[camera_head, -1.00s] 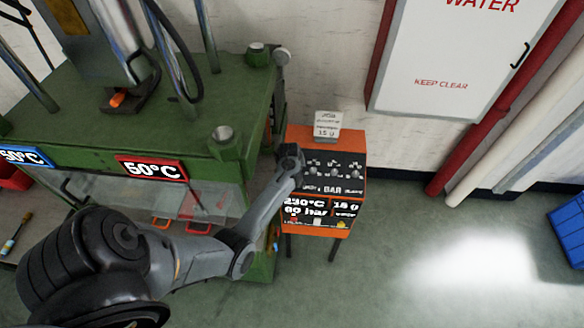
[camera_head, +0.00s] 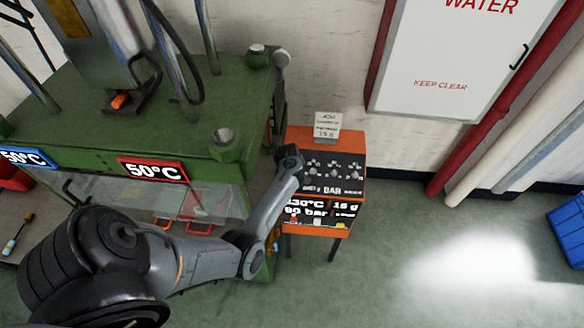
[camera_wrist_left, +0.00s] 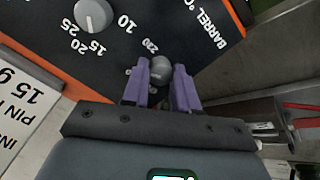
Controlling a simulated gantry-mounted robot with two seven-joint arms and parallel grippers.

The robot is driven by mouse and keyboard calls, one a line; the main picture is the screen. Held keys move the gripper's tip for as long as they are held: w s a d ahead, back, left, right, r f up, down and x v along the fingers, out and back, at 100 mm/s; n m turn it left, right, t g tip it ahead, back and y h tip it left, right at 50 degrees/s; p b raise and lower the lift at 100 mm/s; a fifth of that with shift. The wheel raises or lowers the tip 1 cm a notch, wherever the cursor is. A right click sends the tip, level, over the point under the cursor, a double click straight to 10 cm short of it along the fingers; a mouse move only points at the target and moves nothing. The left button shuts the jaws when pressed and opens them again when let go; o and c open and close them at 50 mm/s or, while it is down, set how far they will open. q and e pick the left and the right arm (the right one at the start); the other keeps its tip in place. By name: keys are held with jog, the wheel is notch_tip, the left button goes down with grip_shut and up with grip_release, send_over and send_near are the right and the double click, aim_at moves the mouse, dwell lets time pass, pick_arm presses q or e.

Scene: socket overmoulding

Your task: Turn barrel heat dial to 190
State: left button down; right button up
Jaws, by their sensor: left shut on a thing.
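The barrel heat dial (camera_wrist_left: 161,68) is a small grey round knob on a black panel, beside the "BARREL °C" lettering in the left wrist view. A "230" mark shows just above it. My left gripper (camera_wrist_left: 161,78) has its two purple fingers on either side of the dial and is shut on it. In the head view, my left gripper (camera_head: 290,158) is at the left edge of the orange control box (camera_head: 297,137) and hides that dial. My right gripper is not in view.
Another grey dial (camera_wrist_left: 93,15), marked 10 to 25, sits close by on the panel. The green press (camera_head: 95,140) stands left of the box, with a red 50°C display (camera_head: 152,169).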

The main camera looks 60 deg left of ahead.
pick_arm(q)
jog(key=n, duration=0.5)
jog(key=shift+n, duration=0.3)
jog(key=n+b, duration=0.1)
jog(key=n, duration=0.4)
jog(key=shift+f+t+b, duration=0.1)
jog(key=shift+t+b, duration=0.2)
jog(key=shift+b, duration=0.05)
jog(key=shift+n+b, duration=0.4)
jog(key=shift+n, duration=0.6)
jog(key=c, duration=0.9)
grip_release()
jog(key=shift+o, duration=0.2)
jog(key=shift+s, duration=0.1)
